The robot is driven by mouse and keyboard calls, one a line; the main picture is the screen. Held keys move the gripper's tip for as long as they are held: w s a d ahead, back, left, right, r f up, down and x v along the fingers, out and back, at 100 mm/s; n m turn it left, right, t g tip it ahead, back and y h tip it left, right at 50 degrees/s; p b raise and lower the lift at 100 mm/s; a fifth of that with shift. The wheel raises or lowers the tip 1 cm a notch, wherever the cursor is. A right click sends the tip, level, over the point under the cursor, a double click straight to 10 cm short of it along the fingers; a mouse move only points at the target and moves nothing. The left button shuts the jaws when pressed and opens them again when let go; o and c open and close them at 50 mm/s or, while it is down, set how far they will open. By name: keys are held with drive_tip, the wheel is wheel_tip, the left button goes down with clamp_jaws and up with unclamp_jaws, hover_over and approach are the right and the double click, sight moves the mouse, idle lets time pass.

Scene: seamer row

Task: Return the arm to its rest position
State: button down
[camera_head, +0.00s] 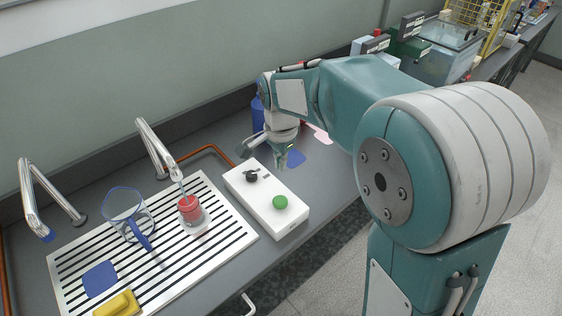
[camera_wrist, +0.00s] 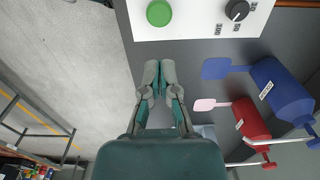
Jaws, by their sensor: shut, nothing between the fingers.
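My gripper (camera_head: 282,163) hangs over the grey counter, behind the white control box (camera_head: 262,207) in the head view. My arm is bent and reaches out from the right. In the wrist view the two fingertips of my gripper (camera_wrist: 160,68) are together, with nothing between them. They are apart from the control box (camera_wrist: 195,18), which bears a green button (camera_wrist: 159,13) and a black knob (camera_wrist: 237,10). The counter under the fingers is partly hidden by my arm in the head view.
A blue bottle (camera_wrist: 281,92) and a red bottle (camera_wrist: 250,119) are right of the fingers in the wrist view. A striped drain tray (camera_head: 233,238) holds a blue-rimmed jug (camera_head: 124,205) and a red cup (camera_head: 190,209). Metal taps (camera_head: 155,150) rise behind.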

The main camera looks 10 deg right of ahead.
drive_tip(key=s+d+r+n+t, duration=0.2)
drive_tip(key=s+d+n, duration=0.1)
drive_tip(key=s, duration=0.4)
drive_tip(key=s+d+r+n+t, duration=0.1)
drive_tip(key=s+d+r+n, duration=0.2)
drive_tip(key=s, duration=0.4)
drive_tip(key=s+d+r+n+t, duration=0.2)
drive_tip(key=s+d+r+n, duration=0.1)
drive_tip(key=s+n, duration=0.2)
drive_tip(key=shift+s+t, duration=0.3)
drive_tip(key=shift+s, duration=0.65)
